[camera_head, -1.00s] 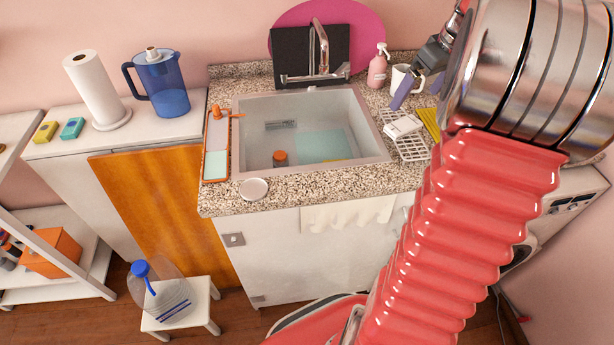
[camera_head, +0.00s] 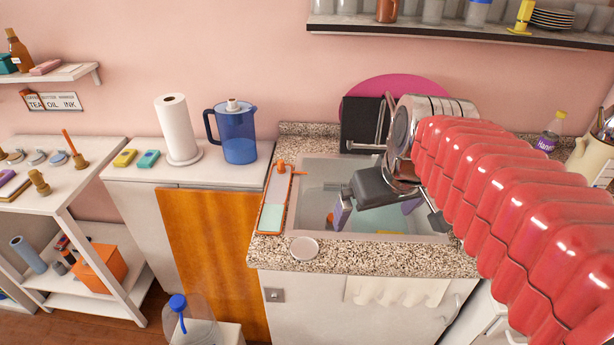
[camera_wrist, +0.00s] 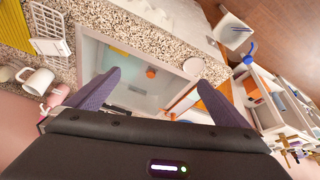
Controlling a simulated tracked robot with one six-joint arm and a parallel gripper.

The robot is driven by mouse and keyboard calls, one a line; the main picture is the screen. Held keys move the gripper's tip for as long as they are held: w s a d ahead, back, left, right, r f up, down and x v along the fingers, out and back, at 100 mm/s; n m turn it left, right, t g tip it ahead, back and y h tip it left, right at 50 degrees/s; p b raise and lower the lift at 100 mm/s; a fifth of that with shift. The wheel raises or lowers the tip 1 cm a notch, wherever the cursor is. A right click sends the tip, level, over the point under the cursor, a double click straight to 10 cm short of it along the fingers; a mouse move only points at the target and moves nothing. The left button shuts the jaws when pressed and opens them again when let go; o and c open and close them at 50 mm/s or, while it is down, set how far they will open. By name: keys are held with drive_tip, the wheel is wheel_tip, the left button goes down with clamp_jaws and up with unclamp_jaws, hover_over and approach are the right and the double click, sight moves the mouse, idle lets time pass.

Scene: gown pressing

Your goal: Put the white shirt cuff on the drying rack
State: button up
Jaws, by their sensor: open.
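In the wrist view, the white drying rack (camera_wrist: 38,14) is at the upper left, on the speckled counter. A small white folded piece, which looks like the shirt cuff (camera_wrist: 50,47), lies at one end of the rack; I cannot tell whether it rests wholly on it. My gripper (camera_wrist: 158,78) is open, with two purple-grey fingers spread and nothing between them. In the head view, my gripper (camera_head: 376,212) hangs over the sink (camera_head: 313,186), apart from the rack. My arm hides the rack and the cuff there.
The sink holds an orange-topped item (camera_wrist: 151,72). A white mug (camera_wrist: 37,82) stands near the rack. A blue pitcher (camera_head: 238,135) and paper roll (camera_head: 176,128) stand farther left.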

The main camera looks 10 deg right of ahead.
drive_tip(key=s+a+f+t, duration=0.1)
drive_tip(key=s+a+f, duration=0.2)
drive_tip(key=s+a, duration=0.4)
drive_tip(key=shift+a+f, duration=0.2)
drive_tip(key=shift+f, duration=0.1)
